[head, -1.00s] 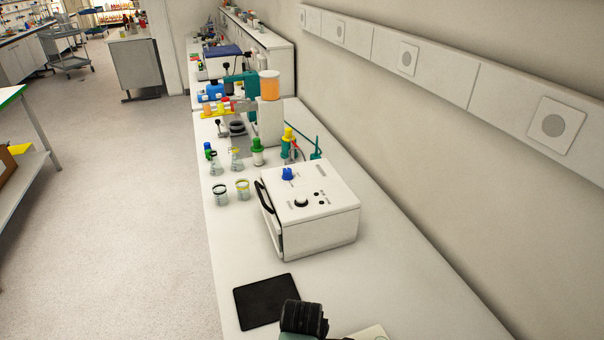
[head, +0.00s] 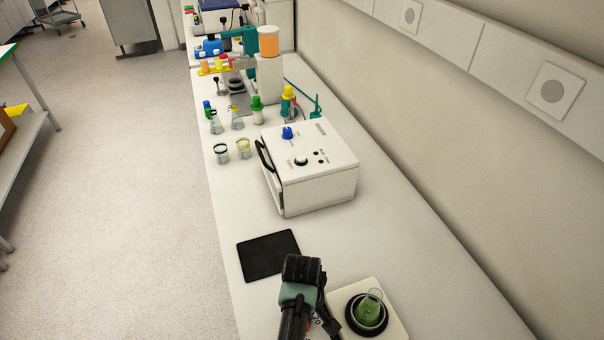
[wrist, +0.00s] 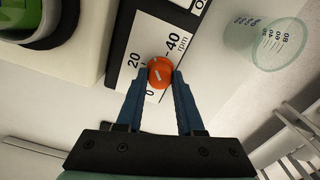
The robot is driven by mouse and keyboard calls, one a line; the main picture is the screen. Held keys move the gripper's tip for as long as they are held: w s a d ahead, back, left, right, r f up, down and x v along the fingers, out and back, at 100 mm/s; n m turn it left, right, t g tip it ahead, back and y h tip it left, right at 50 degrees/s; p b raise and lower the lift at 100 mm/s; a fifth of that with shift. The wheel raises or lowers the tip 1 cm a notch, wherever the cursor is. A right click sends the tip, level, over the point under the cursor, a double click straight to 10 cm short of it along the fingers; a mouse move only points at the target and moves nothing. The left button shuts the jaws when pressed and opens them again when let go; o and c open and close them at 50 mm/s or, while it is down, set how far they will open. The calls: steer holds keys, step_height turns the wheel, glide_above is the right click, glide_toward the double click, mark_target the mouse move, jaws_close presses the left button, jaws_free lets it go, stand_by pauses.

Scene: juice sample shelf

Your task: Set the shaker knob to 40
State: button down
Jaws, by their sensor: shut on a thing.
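The shaker (head: 398,320) stands at the bottom of the head view, a white unit with a dark round holder and a beaker of green liquid (head: 369,308). In the wrist view, its orange knob (wrist: 160,78) sits on a dial plate (wrist: 142,40) marked 0, 20 and 40 rpm. My gripper (wrist: 161,72) is shut on the knob, with one blue finger on each side. A small pale line shows on the knob's face; I cannot tell which end points to the scale. In the head view my wrist is beside the shaker and the fingertips are hidden.
A black mat (head: 268,255) lies on the bench beside my arm. A white box-shaped device (head: 318,190) stands farther back, with flasks and bottles beyond. In the wrist view a clear graduated beaker (wrist: 265,40) is at upper right.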

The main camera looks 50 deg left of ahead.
steer(key=m, duration=0.4)
steer(key=shift+p, duration=0.4)
steer(key=shift+m, duration=2.1)
steer(key=c, duration=0.5)
jaws_free()
steer(key=shift+r, duration=0.1)
step_height(320, 180, up, 13)
steer(key=shift+f+b, duration=0.1)
steer(key=shift+b, duration=0.55)
